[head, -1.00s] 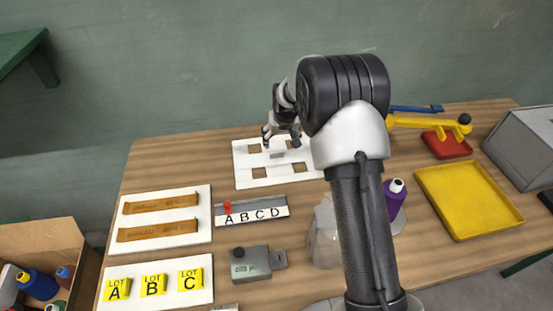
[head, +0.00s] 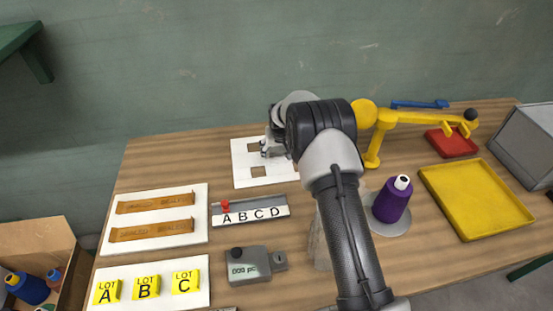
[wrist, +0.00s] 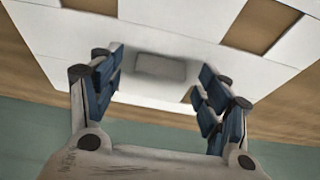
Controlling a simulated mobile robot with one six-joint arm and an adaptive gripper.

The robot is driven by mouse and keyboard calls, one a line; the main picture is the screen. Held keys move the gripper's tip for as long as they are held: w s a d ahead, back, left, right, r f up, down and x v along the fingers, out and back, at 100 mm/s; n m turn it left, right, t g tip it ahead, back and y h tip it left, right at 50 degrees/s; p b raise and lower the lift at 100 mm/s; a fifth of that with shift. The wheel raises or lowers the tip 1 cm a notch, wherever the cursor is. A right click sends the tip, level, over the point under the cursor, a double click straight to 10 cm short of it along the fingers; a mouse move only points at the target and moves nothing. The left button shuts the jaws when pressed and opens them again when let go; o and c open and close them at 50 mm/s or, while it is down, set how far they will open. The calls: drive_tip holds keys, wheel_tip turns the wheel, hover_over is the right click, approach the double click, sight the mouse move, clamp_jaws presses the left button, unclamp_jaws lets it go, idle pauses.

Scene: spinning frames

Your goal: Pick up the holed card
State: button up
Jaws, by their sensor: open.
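The holed card, if it is the white sheet with square cut-outs (head: 241,162), lies on the table towards the back, partly hidden by my arm. It fills the upper part of the wrist view (wrist: 180,22), with brown wood showing through its holes. A small grey rectangular piece (wrist: 160,67) sits at its middle. My gripper (head: 272,150) is over the card; in the wrist view its blue-padded fingers (wrist: 160,78) are spread, one each side of the grey piece. Nothing is held. I cannot tell whether the fingers touch the card.
A lettered rail with a red peg (head: 250,215) lies in front of the card. A purple thread cone (head: 392,203), a yellow stand (head: 382,125) and a yellow tray (head: 480,200) are to the right. A white board with brown strips (head: 205,215) is at left.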

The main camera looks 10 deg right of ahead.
drive_tip(key=shift+c, duration=0.6)
drive_tip(key=c, duration=1)
